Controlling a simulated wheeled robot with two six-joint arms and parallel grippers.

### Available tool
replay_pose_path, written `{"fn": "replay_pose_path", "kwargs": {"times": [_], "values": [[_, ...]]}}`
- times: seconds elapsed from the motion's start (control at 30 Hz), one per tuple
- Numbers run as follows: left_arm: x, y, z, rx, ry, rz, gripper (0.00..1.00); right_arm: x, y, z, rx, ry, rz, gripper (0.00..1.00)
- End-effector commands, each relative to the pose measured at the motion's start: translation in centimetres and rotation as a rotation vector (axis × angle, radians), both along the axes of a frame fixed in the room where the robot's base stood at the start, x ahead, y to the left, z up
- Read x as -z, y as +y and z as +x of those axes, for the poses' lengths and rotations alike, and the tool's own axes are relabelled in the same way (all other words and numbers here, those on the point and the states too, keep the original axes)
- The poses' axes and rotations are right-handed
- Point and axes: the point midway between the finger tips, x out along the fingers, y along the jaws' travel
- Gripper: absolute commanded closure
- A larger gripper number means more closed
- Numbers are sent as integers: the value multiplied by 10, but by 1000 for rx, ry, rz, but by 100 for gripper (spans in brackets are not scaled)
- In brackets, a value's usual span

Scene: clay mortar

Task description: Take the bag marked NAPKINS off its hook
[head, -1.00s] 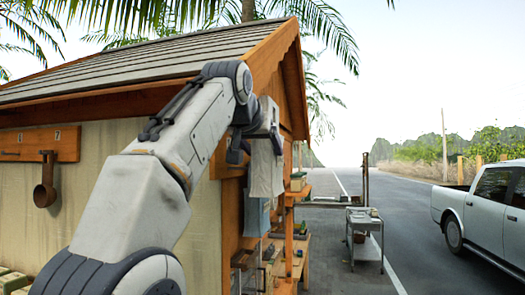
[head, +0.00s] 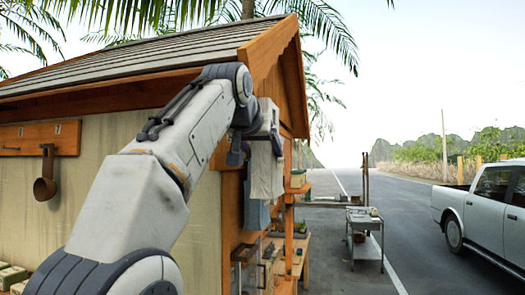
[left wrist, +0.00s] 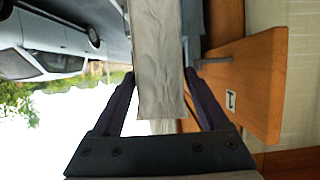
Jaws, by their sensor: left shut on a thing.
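A cream cloth bag (head: 266,176) hangs at the end of the stall, below my left gripper (head: 262,135). In the left wrist view the bag (left wrist: 157,70) shows as a pale strip between the two fingers of my left gripper (left wrist: 160,78), which is shut on it. No NAPKINS lettering can be read. A wooden hook board (left wrist: 250,85) with a dark peg and a small white tag is beside the bag. Whether the bag's loop is still on a hook cannot be seen. My right gripper is not in view.
A blue-grey bag (head: 256,216) hangs just below and behind the cream one. A ladle (head: 45,174) hangs on another board at left. Shelves (head: 290,255) stand under the roof's end. A metal cart (head: 365,238) and a pickup (head: 487,208) are on the road; open air lies right of the bag.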

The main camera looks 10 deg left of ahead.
Motion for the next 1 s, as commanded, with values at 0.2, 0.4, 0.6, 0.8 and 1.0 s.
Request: {"fn": "replay_pose_path", "kwargs": {"times": [0.2, 0.4, 0.6, 0.8, 1.0], "values": [[6, 0, -1, 0, -5, 0, 100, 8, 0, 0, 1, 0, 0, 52], [12, 0, -1, 0, -5, 0, 100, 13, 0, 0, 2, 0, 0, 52], [19, 0, -1, 0, -5, 0, 100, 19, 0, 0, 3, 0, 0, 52], [25, 0, -1, 0, -4, 0, 100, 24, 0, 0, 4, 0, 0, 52], [30, 0, -1, 0, -4, 0, 100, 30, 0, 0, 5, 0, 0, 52]]}}
